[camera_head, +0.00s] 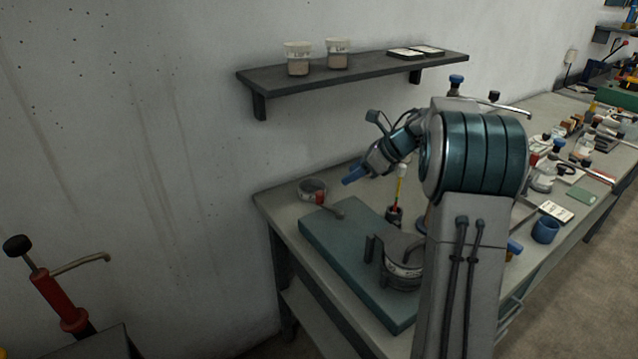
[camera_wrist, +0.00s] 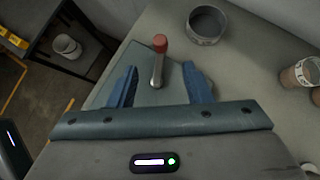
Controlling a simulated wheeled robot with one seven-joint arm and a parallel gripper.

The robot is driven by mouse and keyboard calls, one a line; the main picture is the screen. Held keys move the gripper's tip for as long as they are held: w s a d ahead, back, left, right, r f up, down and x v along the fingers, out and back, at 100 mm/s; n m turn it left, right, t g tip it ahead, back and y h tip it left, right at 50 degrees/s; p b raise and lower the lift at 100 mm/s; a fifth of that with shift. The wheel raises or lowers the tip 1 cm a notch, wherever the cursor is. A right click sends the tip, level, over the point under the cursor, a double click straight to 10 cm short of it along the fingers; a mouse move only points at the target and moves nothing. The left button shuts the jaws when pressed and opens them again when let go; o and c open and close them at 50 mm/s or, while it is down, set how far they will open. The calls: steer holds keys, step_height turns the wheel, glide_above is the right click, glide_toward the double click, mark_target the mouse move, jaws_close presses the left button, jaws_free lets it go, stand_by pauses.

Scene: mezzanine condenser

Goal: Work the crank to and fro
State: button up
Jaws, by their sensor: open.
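The crank is a grey lever with a red knob (camera_head: 320,198), at the far left end of a flat teal base (camera_head: 345,255) on the bench. In the wrist view the red-topped crank (camera_wrist: 160,44) shows between and beyond my two blue fingers, with a gap on each side. My gripper (camera_head: 353,175) is open and empty, above and a little right of the crank in the head view. It also shows in the wrist view (camera_wrist: 160,84). I cannot tell the exact height between fingertips and knob.
A round grey dish (camera_head: 312,188) sits just behind the crank. A dark cylindrical fitting (camera_head: 403,270) stands on the base, near my arm. A cup with a yellow tool (camera_head: 395,214) stands behind the base. A wall shelf (camera_head: 355,75) holds labelled jars. Bench items crowd the right.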

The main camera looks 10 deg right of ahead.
mark_target(320, 193)
steer(key=p+x, duration=0.1)
steer(key=x, duration=1.2)
steer(key=shift+a+f+p, duration=0.15)
steer(key=shift+f+p, duration=0.1)
steer(key=shift+p, duration=0.1)
jaws_close()
